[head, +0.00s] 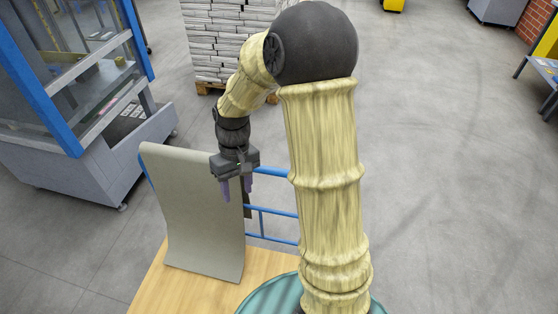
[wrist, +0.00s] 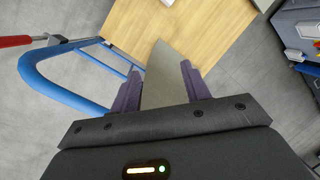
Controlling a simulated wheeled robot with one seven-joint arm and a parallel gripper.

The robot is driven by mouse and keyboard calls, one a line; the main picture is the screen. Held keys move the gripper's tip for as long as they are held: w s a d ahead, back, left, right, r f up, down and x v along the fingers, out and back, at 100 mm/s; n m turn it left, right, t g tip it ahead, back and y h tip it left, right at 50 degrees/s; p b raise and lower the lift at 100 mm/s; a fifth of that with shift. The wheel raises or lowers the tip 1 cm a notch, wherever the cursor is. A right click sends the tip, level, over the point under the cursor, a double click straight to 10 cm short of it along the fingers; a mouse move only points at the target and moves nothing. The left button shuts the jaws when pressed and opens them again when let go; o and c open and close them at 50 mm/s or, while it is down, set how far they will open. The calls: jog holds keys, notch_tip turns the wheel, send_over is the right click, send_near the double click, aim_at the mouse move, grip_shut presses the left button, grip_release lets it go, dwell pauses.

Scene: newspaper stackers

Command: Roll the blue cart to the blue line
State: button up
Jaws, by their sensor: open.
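The blue cart has a blue tubular frame (head: 272,212) and a light wooden deck (head: 152,287). A grey-beige curved sheet (head: 200,225) stands up from the deck at the frame's end and partly hides the frame. In the wrist view the blue frame (wrist: 50,82) is at left and the deck (wrist: 190,30) is at the top. My gripper (head: 238,190) is open with its fingers pointing down by the sheet's upper right edge. In the wrist view, the sheet (wrist: 160,78) shows between the open fingers (wrist: 160,70); I cannot tell whether they touch it. No blue line is visible.
A grey machine with blue posts (head: 85,85) stands at left, close to the cart. A pallet stack of newspapers (head: 222,40) is behind. The grey floor (head: 435,180) at right is open. A blue-framed table (head: 540,75) stands at the right edge. A red bar (wrist: 15,41) shows in the wrist view.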

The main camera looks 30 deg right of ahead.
jog(key=s+d+r+m+t+h, duration=0.1)
jog(key=s+d+r+m+t, duration=0.1)
jog(key=s, duration=0.6)
jog(key=d+r+t, duration=0.1)
jog(key=t, duration=0.1)
jog(key=shift+s+t, duration=0.35)
jog(key=shift+t, duration=0.05)
jog(key=shift+c, duration=0.5)
jog(key=shift+c, duration=0.7)
jog(key=shift+a, duration=0.15)
